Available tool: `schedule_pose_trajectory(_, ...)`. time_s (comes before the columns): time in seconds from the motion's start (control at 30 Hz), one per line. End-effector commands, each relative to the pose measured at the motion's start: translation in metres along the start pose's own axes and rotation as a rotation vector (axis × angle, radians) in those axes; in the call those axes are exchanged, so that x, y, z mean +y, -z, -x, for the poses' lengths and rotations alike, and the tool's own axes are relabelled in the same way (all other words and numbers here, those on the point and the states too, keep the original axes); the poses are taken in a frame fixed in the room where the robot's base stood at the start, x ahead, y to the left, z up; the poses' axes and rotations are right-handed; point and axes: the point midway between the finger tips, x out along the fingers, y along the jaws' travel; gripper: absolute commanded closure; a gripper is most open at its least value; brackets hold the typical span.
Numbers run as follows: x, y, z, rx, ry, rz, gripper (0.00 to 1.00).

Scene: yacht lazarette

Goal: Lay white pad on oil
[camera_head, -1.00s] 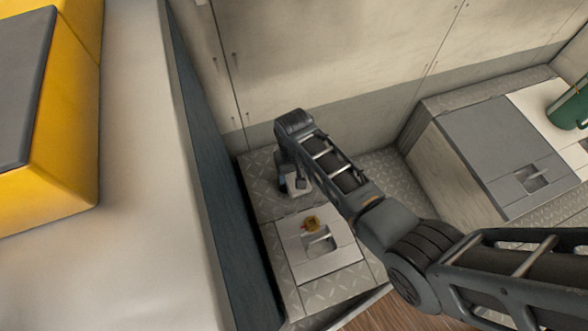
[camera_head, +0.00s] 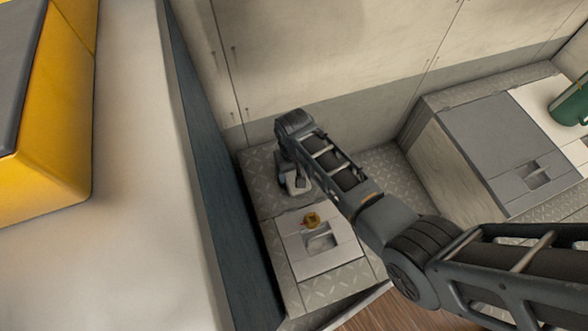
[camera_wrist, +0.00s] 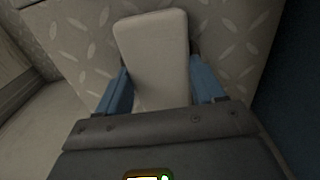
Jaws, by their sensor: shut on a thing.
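The white pad (camera_wrist: 155,55) is a pale rounded slab between the two blue fingers of my gripper (camera_wrist: 162,92) in the wrist view. The gripper is shut on it, and patterned metal deck shows behind the pad. In the head view my gripper (camera_head: 292,181) points down over the tread-plate deck beyond the pale hatch, and a bit of the pad (camera_head: 299,187) shows below it. I cannot tell from these views whether the pad touches the deck.
A small amber round thing (camera_head: 311,220) sits on the pale hatch panel (camera_head: 335,262). A dark blue wall (camera_head: 215,180) stands close on the left. A raised locker with a grey lid (camera_head: 500,140) and a green container (camera_head: 572,105) is at right. A yellow box (camera_head: 55,150) is at far left.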

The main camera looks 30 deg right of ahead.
Motion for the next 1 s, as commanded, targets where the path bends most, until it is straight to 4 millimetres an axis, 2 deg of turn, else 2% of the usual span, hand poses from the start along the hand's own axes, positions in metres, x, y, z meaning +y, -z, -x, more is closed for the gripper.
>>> schedule_pose_trajectory(0.03, 0.0, 0.0, 0.0, 0.0, 0.0, 0.0, 0.62)
schedule_pose_trajectory(0.07, 0.0, 0.0, 0.0, 0.0, 0.0, 0.0, 0.3)
schedule_pose_trajectory(0.33, 0.0, 0.0, 0.0, 0.0, 0.0, 0.0, 0.04)
schedule_pose_trajectory(0.67, 0.0, 0.0, 0.005, 0.001, 0.0, 0.0, 0.02)
schedule_pose_trajectory(1.0, 0.0, 0.0, 0.057, 0.002, 0.0, 0.0, 0.02)
